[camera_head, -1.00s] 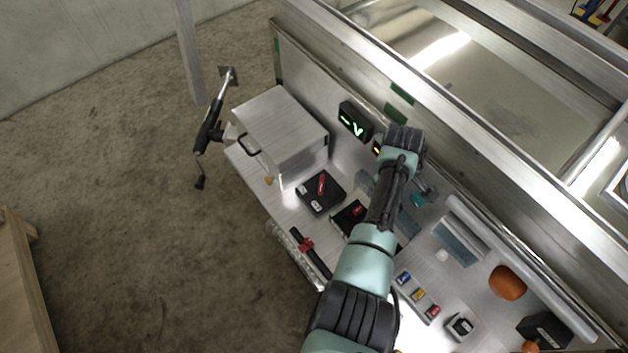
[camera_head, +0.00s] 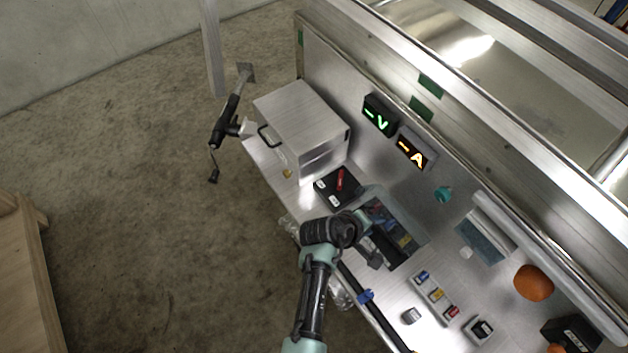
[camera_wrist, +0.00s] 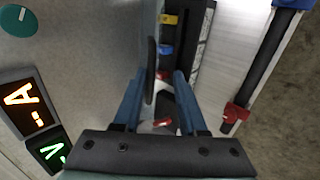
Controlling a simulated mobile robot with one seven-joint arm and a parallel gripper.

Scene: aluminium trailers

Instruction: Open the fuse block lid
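The fuse block (camera_head: 402,238) lies on the metal bench in the head view, a dark box with several coloured fuses. A pale translucent panel, seemingly its lid (camera_head: 375,194), runs along its wall side and looks raised; its exact angle is unclear. My gripper (camera_head: 362,222) is over the block's near left part and hides some of it. In the wrist view, the two blue fingers of my gripper (camera_wrist: 157,85) are apart. A dark upright edge shows between them, close to the left finger; contact cannot be told. Fuses (camera_wrist: 166,50) show just beyond.
A black box with a red switch (camera_head: 337,187) and a metal case (camera_head: 300,125) stand left of the block. V (camera_head: 380,115) and A (camera_head: 413,150) displays are on the back wall. Small coloured parts (camera_head: 436,294) and an orange object (camera_head: 533,283) lie to the right.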

